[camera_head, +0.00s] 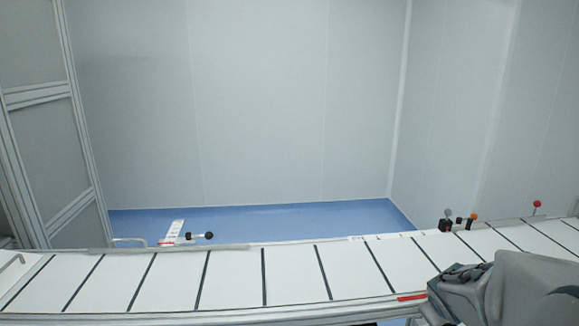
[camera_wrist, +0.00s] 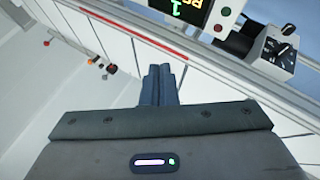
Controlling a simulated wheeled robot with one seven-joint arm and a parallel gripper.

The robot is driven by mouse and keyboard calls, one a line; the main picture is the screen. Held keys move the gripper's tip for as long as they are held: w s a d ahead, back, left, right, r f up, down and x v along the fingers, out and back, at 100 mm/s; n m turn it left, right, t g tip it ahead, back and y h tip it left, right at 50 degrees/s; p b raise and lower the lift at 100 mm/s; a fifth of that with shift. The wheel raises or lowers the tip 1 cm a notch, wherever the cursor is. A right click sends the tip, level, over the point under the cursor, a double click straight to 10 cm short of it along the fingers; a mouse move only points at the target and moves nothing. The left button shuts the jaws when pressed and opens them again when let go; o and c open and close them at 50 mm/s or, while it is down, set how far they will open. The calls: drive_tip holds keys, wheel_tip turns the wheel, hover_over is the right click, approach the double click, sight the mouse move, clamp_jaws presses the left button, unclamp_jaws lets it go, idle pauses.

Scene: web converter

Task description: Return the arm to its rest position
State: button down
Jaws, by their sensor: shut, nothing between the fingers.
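My gripper shows in the wrist view, where its two dark fingers (camera_wrist: 160,78) lie side by side, closed with nothing between them. The fingers point over the white conveyor (camera_wrist: 115,50) with its dark cross lines. In the head view, part of my arm shows as a grey mass at the lower right, over the near edge of the conveyor (camera_head: 235,283). The fingertips cannot be made out there.
A panel with a lit display (camera_wrist: 188,8) and a box with a black knob (camera_wrist: 284,50) stand by the conveyor's edge. Small knobs, one orange (camera_head: 473,216) and one red (camera_head: 537,204), line its far side. Blue floor (camera_head: 290,216) and white walls lie beyond.

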drive_tip(key=s+a+m+g+y, duration=0.2)
drive_tip(key=s+a, duration=0.5)
drive_tip(key=a, duration=0.2)
drive_tip(key=s+a+r+m+g+y, duration=0.1)
drive_tip(key=s+a+y, duration=0.2)
drive_tip(key=s+a, duration=0.3)
drive_tip(key=a, duration=0.4)
drive_tip(key=shift+s+r+m+g, duration=0.25)
drive_tip(key=shift+s+m+g, duration=0.15)
